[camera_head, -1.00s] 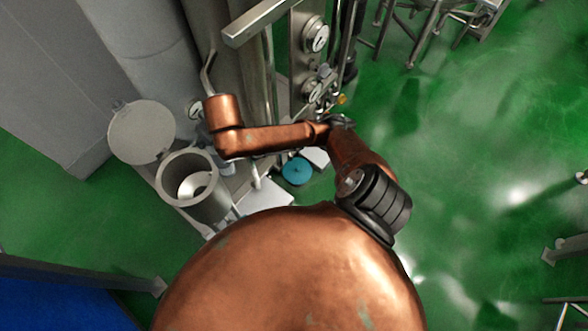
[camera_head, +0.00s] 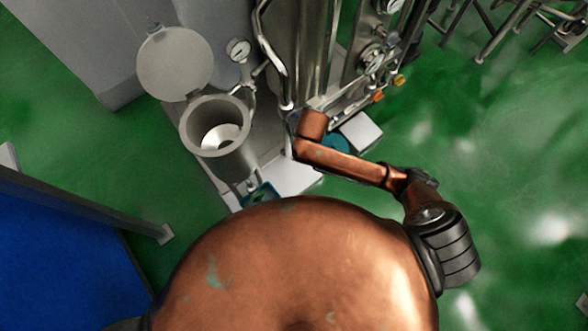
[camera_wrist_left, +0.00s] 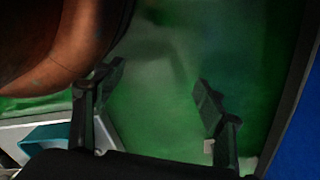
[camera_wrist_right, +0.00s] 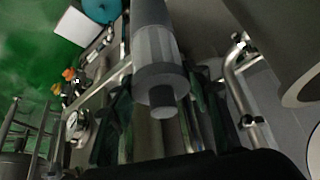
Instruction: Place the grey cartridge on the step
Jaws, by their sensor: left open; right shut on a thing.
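The grey cartridge (camera_wrist_right: 160,55) is a ribbed grey cylinder with a narrow stub, seen in the right wrist view. My right gripper (camera_wrist_right: 162,92) is shut on it, with dark fingers at either side. In the head view my right arm reaches over the machine's base, and the gripper and cartridge cannot be made out. My left gripper (camera_wrist_left: 158,85) is open and empty in the left wrist view, above green floor. A white block (camera_head: 361,132) stands beside a teal round thing (camera_head: 336,143), and a pale flat platform (camera_head: 292,178) lies nearer. I cannot tell which is the step.
An open grey tank (camera_head: 217,118) with a raised lid (camera_head: 175,63) stands left of my right arm. Steel pipes and gauges (camera_head: 372,60) rise behind the arm. A teal tray (camera_wrist_left: 45,137) lies at the lower left of the left wrist view. Green floor is clear on the right.

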